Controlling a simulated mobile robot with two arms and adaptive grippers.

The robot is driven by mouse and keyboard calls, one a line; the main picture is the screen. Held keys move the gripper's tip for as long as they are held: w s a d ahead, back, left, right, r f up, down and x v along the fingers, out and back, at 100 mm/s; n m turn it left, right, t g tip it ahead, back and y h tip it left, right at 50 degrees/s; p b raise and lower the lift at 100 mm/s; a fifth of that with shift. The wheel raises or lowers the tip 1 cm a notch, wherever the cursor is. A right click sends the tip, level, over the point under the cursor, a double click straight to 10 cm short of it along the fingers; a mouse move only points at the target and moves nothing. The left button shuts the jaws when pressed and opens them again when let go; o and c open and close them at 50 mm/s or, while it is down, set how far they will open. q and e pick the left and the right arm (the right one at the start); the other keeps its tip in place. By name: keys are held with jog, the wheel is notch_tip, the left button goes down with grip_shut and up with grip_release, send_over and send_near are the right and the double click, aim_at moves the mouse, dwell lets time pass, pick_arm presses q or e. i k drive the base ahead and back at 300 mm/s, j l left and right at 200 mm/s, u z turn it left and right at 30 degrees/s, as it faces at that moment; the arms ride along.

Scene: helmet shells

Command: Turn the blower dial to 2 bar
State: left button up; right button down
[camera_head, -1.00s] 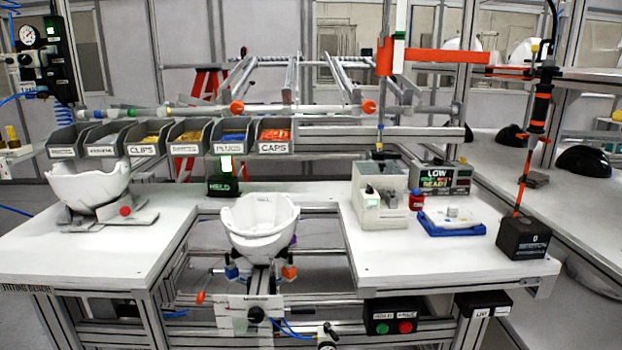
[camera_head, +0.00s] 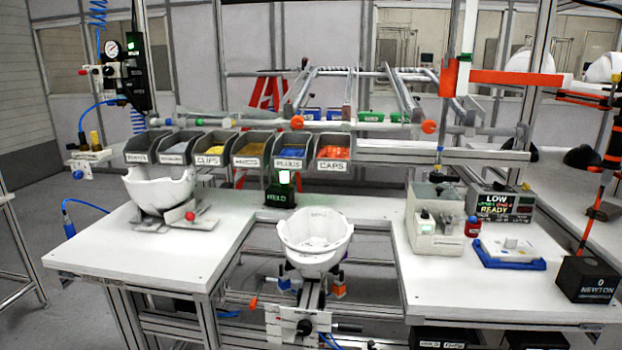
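A round white pressure gauge (camera_head: 112,47) is mounted on a dark upright panel (camera_head: 137,75) at the upper left. A regulator (camera_head: 109,71) with pale parts and a small red end sits just below the gauge. The gauge needle and any dial marks are too small to read. Neither of my grippers is in view, and nothing touches the gauge or regulator.
The white bench (camera_head: 160,247) holds a helmet shell (camera_head: 160,187) at left; another shell (camera_head: 315,240) sits on a central stand. Labelled bins (camera_head: 250,150) line the back.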

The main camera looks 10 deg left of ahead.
aim_at(78, 174)
jog(key=u, duration=1.5)
jog(key=i+j, duration=0.2)
jog(key=j, duration=0.15)
jog(key=i+j+z, duration=0.1)
jog(key=j, duration=0.3)
jog(key=i+j, duration=0.4)
jog(key=j, duration=0.35)
jog(key=i+j+z, duration=0.1)
jog(key=j, duration=0.25)
jog(key=i+j, duration=0.2)
jog(key=j, duration=0.2)
